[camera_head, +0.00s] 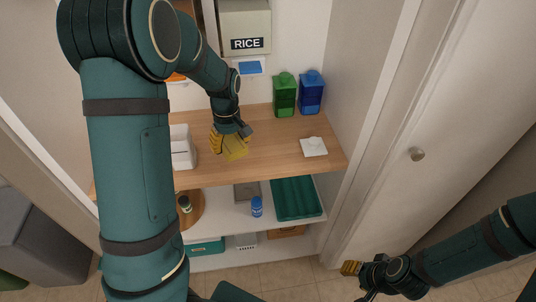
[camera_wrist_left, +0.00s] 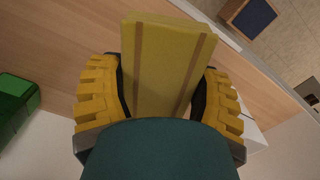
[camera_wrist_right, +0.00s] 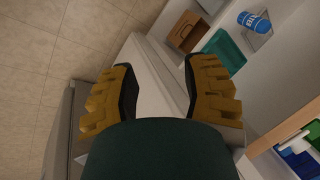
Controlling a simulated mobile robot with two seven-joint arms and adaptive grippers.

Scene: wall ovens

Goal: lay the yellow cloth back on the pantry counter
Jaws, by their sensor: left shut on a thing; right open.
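The yellow cloth (camera_head: 235,149) is a folded pad over the wooden pantry counter (camera_head: 270,150). In the left wrist view the cloth (camera_wrist_left: 165,60) shows two brown stripes and sits between the yellow fingers. My left gripper (camera_head: 228,140) is shut on it. I cannot tell whether the cloth touches the counter (camera_wrist_left: 60,45). My right gripper (camera_head: 352,268) is open and empty, low at the right, in front of the pantry; its spread fingers show in the right wrist view (camera_wrist_right: 158,90).
A green container (camera_head: 285,95) and a blue container (camera_head: 311,92) stand at the counter's back right. A white item (camera_head: 313,146) lies at the right, and white boxes (camera_head: 182,148) stand left of the cloth. Lower shelves hold a teal tray (camera_head: 297,198) and a blue can (camera_head: 257,207).

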